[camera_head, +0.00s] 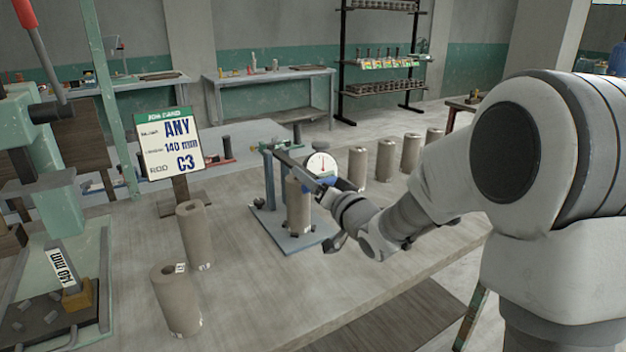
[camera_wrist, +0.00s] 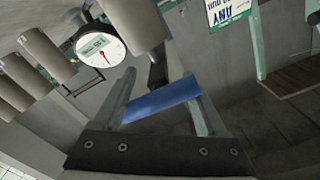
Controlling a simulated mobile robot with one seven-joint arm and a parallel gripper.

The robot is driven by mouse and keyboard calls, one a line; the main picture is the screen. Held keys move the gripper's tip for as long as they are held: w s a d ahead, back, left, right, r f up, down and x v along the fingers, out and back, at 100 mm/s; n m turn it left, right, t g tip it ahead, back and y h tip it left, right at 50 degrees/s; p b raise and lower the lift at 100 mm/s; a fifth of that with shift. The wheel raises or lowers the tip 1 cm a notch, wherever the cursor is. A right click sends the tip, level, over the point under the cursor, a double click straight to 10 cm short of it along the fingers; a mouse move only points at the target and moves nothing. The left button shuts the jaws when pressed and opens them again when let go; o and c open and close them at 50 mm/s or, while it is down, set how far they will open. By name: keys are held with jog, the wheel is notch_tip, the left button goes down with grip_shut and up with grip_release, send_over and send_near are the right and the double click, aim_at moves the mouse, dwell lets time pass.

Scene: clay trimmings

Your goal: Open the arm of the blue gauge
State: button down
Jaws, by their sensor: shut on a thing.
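The blue gauge (camera_head: 310,240) stands on the table with a flat blue base, a post and a round white dial (camera_head: 322,165). A grey-brown clay cylinder (camera_head: 298,205) stands upright on its base. My gripper (camera_head: 328,186) is at the gauge, just right of the cylinder's top and below the dial. In the wrist view, my gripper (camera_wrist: 163,100) is shut on a blue bar (camera_wrist: 163,99), which looks like part of the gauge's arm. The dial (camera_wrist: 98,45) also shows there at upper left. The fingertips are small and partly hidden in the head view.
Two clay cylinders (camera_head: 193,235) (camera_head: 176,300) stand at the left, and several more (camera_head: 385,160) form a row behind my arm. A job card (camera_head: 170,143) reads ANY, 140 mm, C3. A green press (camera_head: 45,200) stands at far left. The front middle table is clear.

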jog(key=shift+r, duration=0.25)
notch_tip(320, 180, up, 3)
jog(key=g+p, duration=0.1)
jog(key=p, duration=0.5)
jog(key=shift+w+h, duration=0.15)
jog(key=shift+h, duration=0.25)
jog(key=r+p, duration=0.1)
jog(key=p, duration=0.1)
jog(key=r+g+p, duration=0.1)
jog(key=p, duration=0.1)
jog(key=r+p, duration=0.1)
jog(key=p, duration=0.1)
jog(key=shift+w+a+h+p, duration=0.25)
jog(key=shift+a+h+p, duration=0.05)
jog(key=shift+h+p, duration=0.1)
jog(key=r+p, duration=0.1)
jog(key=p, duration=0.1)
jog(key=r+g+p, duration=0.1)
jog(key=p, duration=0.1)
jog(key=shift+w+a+g+h+p, duration=0.2)
jog(key=shift+w+g+h+p, duration=0.1)
jog(key=shift+w+h, duration=0.1)
jog(key=w+a+r+g+h+p, duration=0.1)
jog(key=w+a+r+p, duration=0.5)
jog(key=w+r+p, duration=0.3)
jog(key=shift+a+g+p, duration=0.2)
jog(key=shift+g+p, duration=0.1)
jog(key=shift+p, duration=1.5)
